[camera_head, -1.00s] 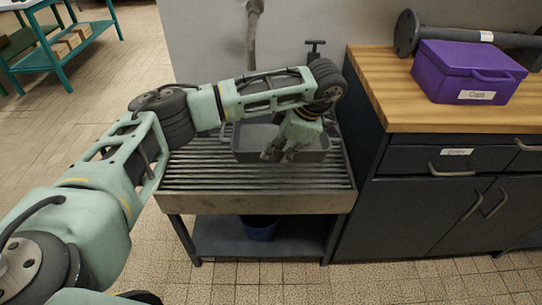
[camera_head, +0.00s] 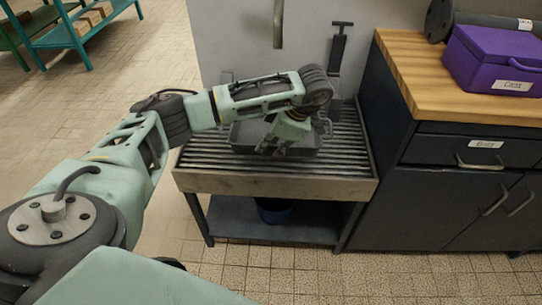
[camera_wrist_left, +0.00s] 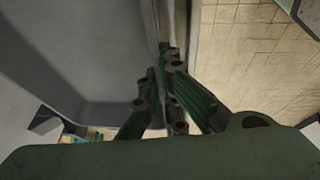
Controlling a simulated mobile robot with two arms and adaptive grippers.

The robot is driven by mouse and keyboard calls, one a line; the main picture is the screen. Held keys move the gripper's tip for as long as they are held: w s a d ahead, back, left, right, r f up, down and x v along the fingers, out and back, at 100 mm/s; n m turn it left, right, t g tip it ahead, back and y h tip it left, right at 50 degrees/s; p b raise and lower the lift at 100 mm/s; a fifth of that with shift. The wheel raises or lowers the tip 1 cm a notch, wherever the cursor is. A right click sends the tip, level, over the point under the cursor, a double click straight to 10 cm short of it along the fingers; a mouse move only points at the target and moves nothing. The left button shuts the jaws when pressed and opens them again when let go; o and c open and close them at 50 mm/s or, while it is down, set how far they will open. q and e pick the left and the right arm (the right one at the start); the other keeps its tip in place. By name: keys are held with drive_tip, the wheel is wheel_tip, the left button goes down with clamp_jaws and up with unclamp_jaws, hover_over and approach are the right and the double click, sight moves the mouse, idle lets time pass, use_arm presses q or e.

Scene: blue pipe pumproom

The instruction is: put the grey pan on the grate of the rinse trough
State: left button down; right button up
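The grey pan (camera_head: 300,146), a shallow rectangular tray, shows over the slatted grate (camera_head: 215,153) of the rinse trough (camera_head: 270,186). My left gripper (camera_head: 268,148) reaches down at its near side. In the left wrist view, the gripper's fingers (camera_wrist_left: 172,108) stand on both sides of the pan's wall, closed on it; the pan's inside (camera_wrist_left: 85,55) fills the left. Tiled floor shows on the right of the wall. I cannot tell whether the pan touches the grate or hangs above it. My arm hides part of the pan's far side. My right gripper is not in view.
A wooden-topped cabinet (camera_head: 425,95) stands close on the trough's right, with a purple box (camera_head: 492,62) on it. A dark T-handled fixture (camera_head: 337,55) and a hanging pipe (camera_head: 278,22) are behind the trough. A blue bucket (camera_head: 274,212) sits below. Bare slats show around the pan.

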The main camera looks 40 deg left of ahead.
use_arm(q)
wheel_tip(320, 180, down, 3)
drive_tip(key=shift+f+b, duration=0.2)
drive_tip(key=shift+b, duration=0.1)
drive_tip(key=shift+f, duration=0.15)
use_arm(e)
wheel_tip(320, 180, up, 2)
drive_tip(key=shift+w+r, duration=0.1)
use_arm(q)
drive_tip(key=shift+f, duration=0.1)
drive_tip(key=c, duration=2)
unclamp_jaws()
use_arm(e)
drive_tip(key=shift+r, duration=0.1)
